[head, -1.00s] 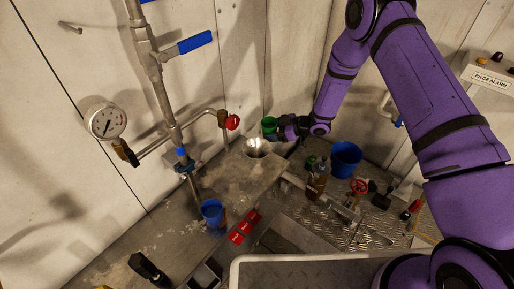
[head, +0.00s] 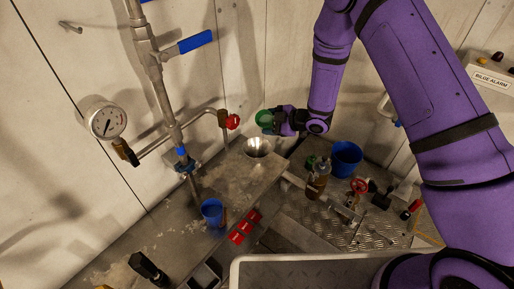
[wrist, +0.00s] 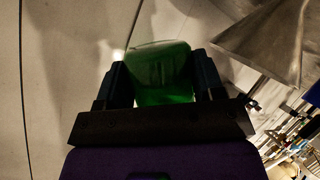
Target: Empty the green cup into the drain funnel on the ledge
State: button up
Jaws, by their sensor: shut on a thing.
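The green cup (head: 264,118) is held in the air just above and slightly right of the drain funnel's rim in the head view. My gripper (head: 276,120) is shut on it, and in the wrist view the cup (wrist: 160,72) sits between the two dark fingers (wrist: 158,85). The cup looks tilted in the head view. Its contents cannot be made out. The metal drain funnel (head: 257,147) is set in the ledge (head: 240,175), and its flared side (wrist: 265,45) shows at upper right in the wrist view.
A pipe with a red-handled tap (head: 232,121) is left of the cup. A brown bottle (head: 318,180) and a blue bucket (head: 346,158) stand to the right. The wall is close behind.

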aim_at(257, 118)
jog(key=shift+s+a+r+n+t, duration=0.15)
jog(key=shift+s+r+n+t, duration=0.2)
jog(key=shift+r+n+t, duration=0.3)
jog(key=shift+f+n+t+h, duration=0.25)
jog(key=shift+f+n+h, duration=0.15)
jog(key=shift+n, duration=0.25)
dwell(0.4)
jog(key=shift+s+r+n+t, duration=0.1)
jog(key=shift+r+n+t, duration=0.3)
jog(key=shift+n, duration=0.2)
dwell(0.5)
jog(key=shift+s+a+f+n+t, duration=0.1)
jog(key=shift+f+n+t, duration=0.3)
jog(key=shift+n+t, duration=0.1)
dwell(0.6)
jog(key=shift+s+a+r+n+t, duration=0.3)
jog(key=shift+s+r+n+t, duration=0.1)
jog(key=shift+s+n, duration=0.25)
dwell(0.5)
jog(key=shift+s+a+r+n+t+p, duration=0.1)
jog(key=shift+s+r+n+t+p, duration=0.25)
jog(key=shift+n, duration=0.4)
jog(key=shift+s+a+r+n+t+p, duration=0.15)
jog(key=shift+r+n+t, duration=0.2)
jog(key=shift+n+t, duration=0.3)
dwell(1.5)
